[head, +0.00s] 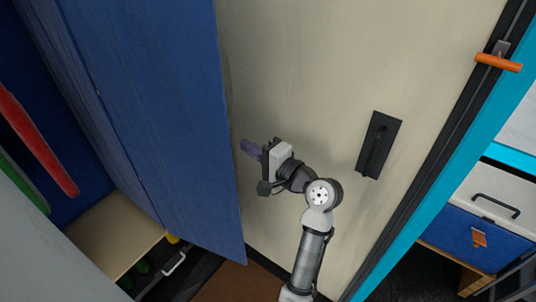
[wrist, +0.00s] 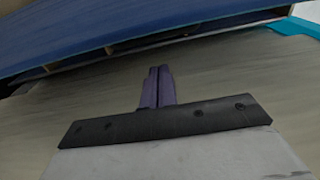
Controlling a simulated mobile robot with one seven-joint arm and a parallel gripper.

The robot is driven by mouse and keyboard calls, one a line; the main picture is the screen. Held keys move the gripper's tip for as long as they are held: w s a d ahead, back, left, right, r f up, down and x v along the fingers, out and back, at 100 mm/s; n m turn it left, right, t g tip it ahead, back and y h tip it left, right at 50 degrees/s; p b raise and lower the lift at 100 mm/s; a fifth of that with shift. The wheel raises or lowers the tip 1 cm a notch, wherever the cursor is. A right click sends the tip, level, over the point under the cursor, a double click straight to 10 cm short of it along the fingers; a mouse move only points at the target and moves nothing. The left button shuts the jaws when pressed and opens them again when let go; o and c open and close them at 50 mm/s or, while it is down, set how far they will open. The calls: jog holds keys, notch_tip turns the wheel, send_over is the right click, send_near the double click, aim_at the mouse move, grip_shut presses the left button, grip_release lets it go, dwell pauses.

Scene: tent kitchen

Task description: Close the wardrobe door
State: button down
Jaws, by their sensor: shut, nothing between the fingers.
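The blue wardrobe door (head: 165,110) stands open in the left half of the head view. Its free edge runs down the right side, close to my gripper. My gripper (head: 246,147) is shut and empty, its purple fingers pointing left towards that edge; I cannot tell whether they touch it. In the wrist view the shut fingers (wrist: 158,85) point up the picture towards a long blue panel (wrist: 130,30), with a gap between in the picture. The wardrobe's inside (head: 110,225) shows left of the door, with a pale wooden floor.
Red (head: 38,140) and green (head: 20,175) things hang inside the wardrobe. A cream panel with a black handle (head: 378,145) stands behind my arm. A cyan frame (head: 440,165) and a blue drawer (head: 485,238) are at the right. Dark floor shows below.

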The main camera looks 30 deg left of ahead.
jog(key=shift+s+p, duration=0.3)
jog(key=shift+s, duration=1.55)
jog(key=shift+s, duration=0.2)
